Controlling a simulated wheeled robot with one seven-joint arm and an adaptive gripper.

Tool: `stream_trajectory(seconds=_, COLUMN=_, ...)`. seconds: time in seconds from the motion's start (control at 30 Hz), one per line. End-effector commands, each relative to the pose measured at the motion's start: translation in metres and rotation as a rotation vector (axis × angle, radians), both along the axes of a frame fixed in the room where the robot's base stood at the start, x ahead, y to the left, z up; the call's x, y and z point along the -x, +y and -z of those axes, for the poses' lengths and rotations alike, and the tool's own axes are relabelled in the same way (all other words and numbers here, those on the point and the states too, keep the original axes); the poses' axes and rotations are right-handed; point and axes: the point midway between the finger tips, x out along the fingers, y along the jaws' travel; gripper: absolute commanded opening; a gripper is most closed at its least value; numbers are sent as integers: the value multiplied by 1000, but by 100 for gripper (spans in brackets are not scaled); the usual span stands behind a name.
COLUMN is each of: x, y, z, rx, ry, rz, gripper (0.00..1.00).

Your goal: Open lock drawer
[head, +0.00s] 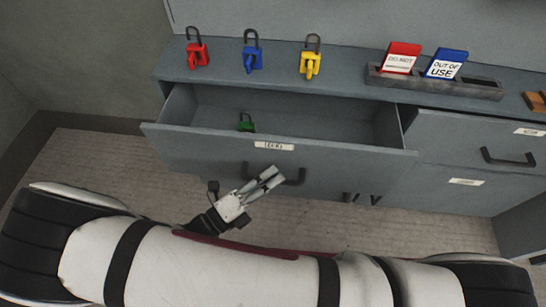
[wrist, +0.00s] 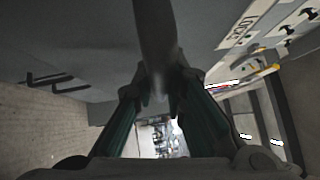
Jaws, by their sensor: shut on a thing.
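The lock drawer (head: 190,148), labelled as locks on its front, is pulled out from the grey cabinet. A green padlock (head: 246,123) lies inside it; the rest of the visible drawer floor looks bare. The drawer's dark bar handle (head: 299,177) is on its front below the label (head: 274,146). My gripper (head: 272,178) is at the middle of this handle, its fingers shut on it.
Red (head: 197,52), blue (head: 252,57) and yellow (head: 310,62) padlocks stand on the cabinet top. A tray (head: 480,90) there holds a red sign (head: 401,58) and a blue sign (head: 446,64). A closed drawer (head: 480,135) is at right. Floor shows in front.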

Motion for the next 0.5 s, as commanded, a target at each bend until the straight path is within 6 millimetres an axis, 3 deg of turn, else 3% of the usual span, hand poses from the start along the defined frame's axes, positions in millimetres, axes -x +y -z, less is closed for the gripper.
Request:
stream_trajectory(seconds=0.2, x=26, y=1, z=0, rx=-4, ry=2, rz=-1, gripper=0)
stream_trajectory(seconds=0.5, x=39, y=2, z=1, rx=-3, ry=1, rz=-2, gripper=0)
